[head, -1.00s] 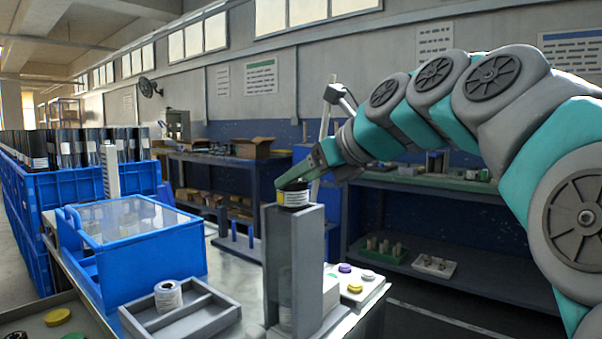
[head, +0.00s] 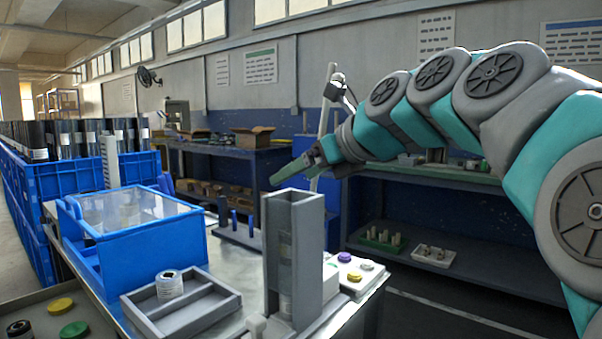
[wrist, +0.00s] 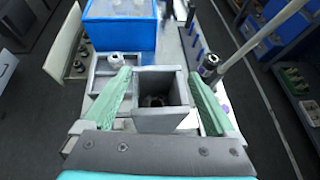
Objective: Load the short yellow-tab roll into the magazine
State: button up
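The magazine (head: 308,245) is an upright grey channel, open at the top, with a slot in its front. Pale and dark surfaces show through the slot, but I cannot read a label there. In the wrist view, looking down into the magazine (wrist: 160,122), a dark round roll end (wrist: 155,101) shows deep inside. My gripper (wrist: 160,76) is open and empty, with its green fingers wide apart on either side of the magazine mouth. In the head view my gripper (head: 283,177) is just above the magazine top.
A grey tray (head: 222,312) holds a white-labelled roll (head: 170,286). A blue bin with a clear lid (head: 150,245) stands behind it. A thin pole (head: 325,125) rises close behind my gripper. A button panel (head: 358,268) lies right of the magazine.

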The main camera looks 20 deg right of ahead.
jog(key=shift+o, duration=0.4)
jog(key=v, duration=0.7)
jog(key=shift+s+d+r, duration=0.15)
jog(key=shift+s+d, duration=0.05)
jog(key=shift+s, duration=0.1)
